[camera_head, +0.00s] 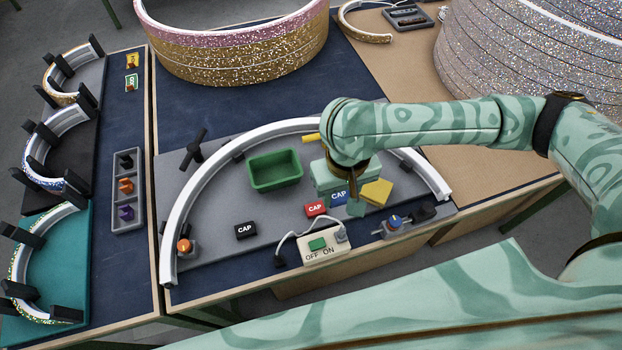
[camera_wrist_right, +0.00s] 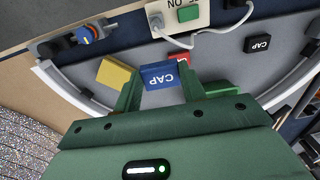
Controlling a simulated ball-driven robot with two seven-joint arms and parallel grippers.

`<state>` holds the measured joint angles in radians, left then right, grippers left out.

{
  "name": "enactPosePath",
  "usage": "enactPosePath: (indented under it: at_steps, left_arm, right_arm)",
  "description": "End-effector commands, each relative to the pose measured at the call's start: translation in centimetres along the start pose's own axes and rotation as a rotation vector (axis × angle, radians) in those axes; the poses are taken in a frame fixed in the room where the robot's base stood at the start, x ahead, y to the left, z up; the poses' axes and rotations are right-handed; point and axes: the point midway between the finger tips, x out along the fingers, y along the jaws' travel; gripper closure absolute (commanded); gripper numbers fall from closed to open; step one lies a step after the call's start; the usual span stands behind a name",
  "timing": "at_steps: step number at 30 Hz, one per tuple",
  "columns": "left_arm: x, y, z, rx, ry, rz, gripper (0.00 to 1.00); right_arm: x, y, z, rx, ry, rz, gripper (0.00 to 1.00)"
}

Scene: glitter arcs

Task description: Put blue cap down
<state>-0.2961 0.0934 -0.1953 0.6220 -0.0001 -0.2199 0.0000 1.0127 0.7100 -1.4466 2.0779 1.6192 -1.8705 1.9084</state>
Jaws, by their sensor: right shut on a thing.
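The blue cap (camera_head: 338,196) has white lettering and sits between the fingers of my right gripper (camera_head: 340,190). In the right wrist view the blue cap (camera_wrist_right: 160,76) is between the two green fingers of the right gripper (camera_wrist_right: 160,88), which is shut on it. The cap is over the grey board, close to a red cap (camera_head: 315,208) on its left. I cannot tell whether the blue cap touches the board. The red cap (camera_wrist_right: 183,59) is partly hidden behind the blue one in the wrist view. My left gripper is not in view.
A black cap (camera_head: 245,231) lies on the grey board, left of the red one. A green bin (camera_head: 275,170) stands behind them. A yellow block (camera_head: 377,192) is close to the right gripper. A switch box (camera_head: 322,246) with a cable is in front. A white arc (camera_head: 197,187) curves around the board.

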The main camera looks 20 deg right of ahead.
Motion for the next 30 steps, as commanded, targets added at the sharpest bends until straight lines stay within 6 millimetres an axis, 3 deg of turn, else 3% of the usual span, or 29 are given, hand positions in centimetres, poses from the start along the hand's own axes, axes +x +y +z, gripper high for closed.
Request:
enactPosePath:
  at_steps: [1, 6, 12, 19, 25, 30]
  left_arm:
    - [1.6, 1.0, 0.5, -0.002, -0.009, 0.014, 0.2]
    - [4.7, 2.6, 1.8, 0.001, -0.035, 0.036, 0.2]
    - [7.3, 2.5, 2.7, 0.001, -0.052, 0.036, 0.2]
    - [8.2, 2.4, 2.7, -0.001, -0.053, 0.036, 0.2]
    - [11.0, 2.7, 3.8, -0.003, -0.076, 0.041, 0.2]
    - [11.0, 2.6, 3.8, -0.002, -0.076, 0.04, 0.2]
  right_arm:
    - [1.7, 0.1, -1.4, 0.004, -0.004, 0.0, 0.8]
    - [4.2, 0.3, -6.4, 0.003, -0.007, -0.002, 0.8]
    - [7.7, 0.5, -9.2, 0.0, -0.007, -0.001, 0.8]
    - [8.7, 0.6, -10.5, 0.0, -0.003, 0.0, 0.8]
    - [12.1, 0.7, -10.8, -0.002, -0.007, 0.0, 0.8]
    - [11.9, 0.7, -10.8, -0.002, -0.001, 0.001, 0.83]
